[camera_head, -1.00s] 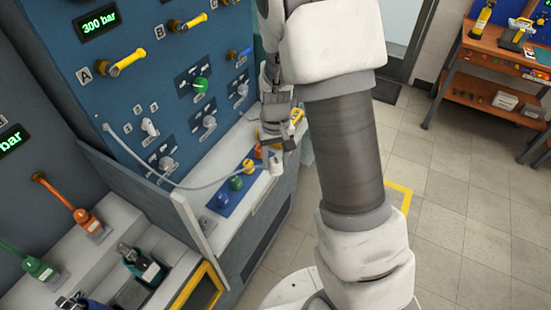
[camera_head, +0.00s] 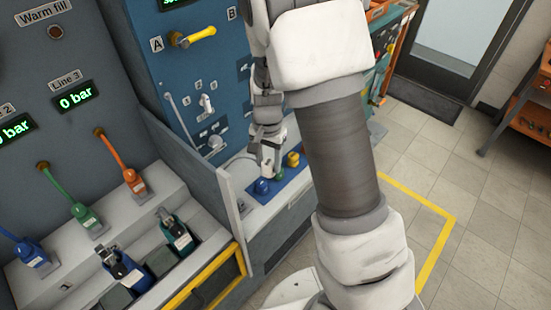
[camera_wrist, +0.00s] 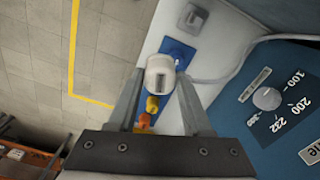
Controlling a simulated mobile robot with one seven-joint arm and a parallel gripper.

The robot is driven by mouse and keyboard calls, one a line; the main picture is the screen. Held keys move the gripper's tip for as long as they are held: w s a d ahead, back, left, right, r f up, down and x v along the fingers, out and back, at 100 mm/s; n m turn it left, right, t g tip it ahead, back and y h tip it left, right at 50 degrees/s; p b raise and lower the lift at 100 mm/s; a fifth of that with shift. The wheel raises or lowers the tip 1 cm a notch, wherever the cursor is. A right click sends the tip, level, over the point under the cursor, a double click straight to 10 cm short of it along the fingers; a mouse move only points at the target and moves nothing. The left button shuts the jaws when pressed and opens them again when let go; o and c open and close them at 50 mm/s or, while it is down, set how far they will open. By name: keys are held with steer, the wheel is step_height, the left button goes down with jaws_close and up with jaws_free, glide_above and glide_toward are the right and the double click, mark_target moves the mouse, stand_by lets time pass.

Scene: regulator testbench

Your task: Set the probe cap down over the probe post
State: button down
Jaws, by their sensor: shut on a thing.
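My gripper (camera_wrist: 158,92) is shut on a white cap with a barcode-like label, which I take as the probe cap (camera_wrist: 160,72). In the head view my gripper (camera_head: 266,158) is above the shelf. A grey cable (camera_wrist: 235,72) runs from the panel side to the cap. A small light-grey fitting (camera_wrist: 192,17), perhaps the probe post, stands at the shelf's far end in the wrist view, beyond the cap and apart from it. It also shows small in the head view (camera_head: 241,207). Its top is too small to read clearly.
A blue mat (camera_head: 251,201) on the white shelf (camera_head: 292,203) bears blue (camera_head: 262,186), green (camera_head: 279,174) and yellow (camera_head: 293,159) caps. The blue panel (camera_wrist: 275,95) with dials rises close beside the gripper. A grey partition (camera_head: 232,210) stands at the shelf's left end.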

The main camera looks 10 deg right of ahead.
steer(key=a+f+m+b, duration=0.1)
steer(key=a+f+m, duration=0.15)
steer(key=m, duration=0.35)
steer(key=m+b, duration=0.3)
steer(key=m, duration=1.3)
glide_above(240, 201)
step_height(240, 201, down, 3)
steer(key=shift+s+f+b, duration=0.1)
steer(key=shift+f+b, duration=2.05)
steer(key=shift+b, duration=0.05)
steer(key=shift+r+p, duration=0.1)
steer(key=shift+p, duration=0.6)
steer(key=shift+f+b, duration=1.05)
steer(key=shift+f, duration=0.9)
steer(key=shift+c, duration=1.3)
jaws_free()
